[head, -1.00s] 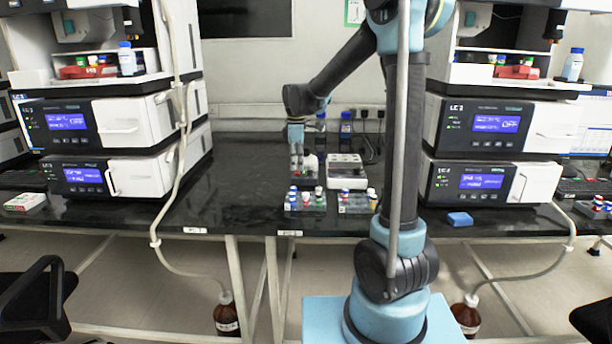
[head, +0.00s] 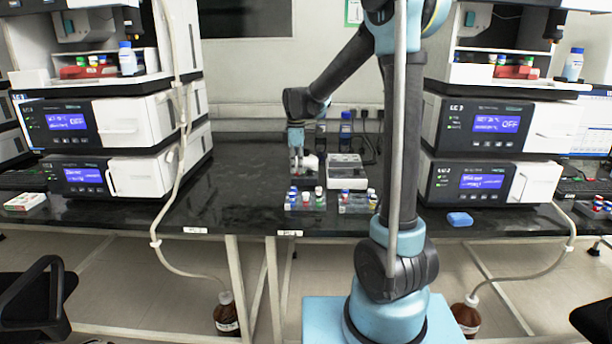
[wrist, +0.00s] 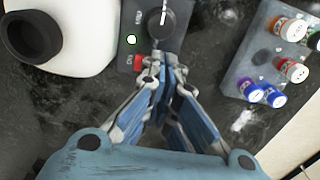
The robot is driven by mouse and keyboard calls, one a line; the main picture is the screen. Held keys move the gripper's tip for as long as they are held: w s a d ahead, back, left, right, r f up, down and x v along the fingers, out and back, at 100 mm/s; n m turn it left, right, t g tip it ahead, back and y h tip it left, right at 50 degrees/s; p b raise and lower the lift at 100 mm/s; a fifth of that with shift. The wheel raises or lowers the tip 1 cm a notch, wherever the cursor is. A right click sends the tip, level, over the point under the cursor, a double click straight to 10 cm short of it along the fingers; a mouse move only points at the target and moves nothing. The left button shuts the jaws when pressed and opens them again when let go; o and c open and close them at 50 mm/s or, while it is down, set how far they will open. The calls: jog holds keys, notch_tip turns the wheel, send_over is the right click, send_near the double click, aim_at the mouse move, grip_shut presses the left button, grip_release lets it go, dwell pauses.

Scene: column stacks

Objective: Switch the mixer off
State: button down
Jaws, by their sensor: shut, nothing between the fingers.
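The mixer has a white body (wrist: 88,62) with a black round cup on top and a dark grey control panel (wrist: 184,14) in the wrist view.
A grey vial rack (wrist: 245,65) with several coloured-cap vials lies close to the right of my gripper. A white-topped device (head: 346,170) and a second rack (head: 355,203) stand right of the mixer. Bench space to the left is clear.

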jog(key=shift+f, duration=0.3)
jog(key=shift+r, duration=2.55)
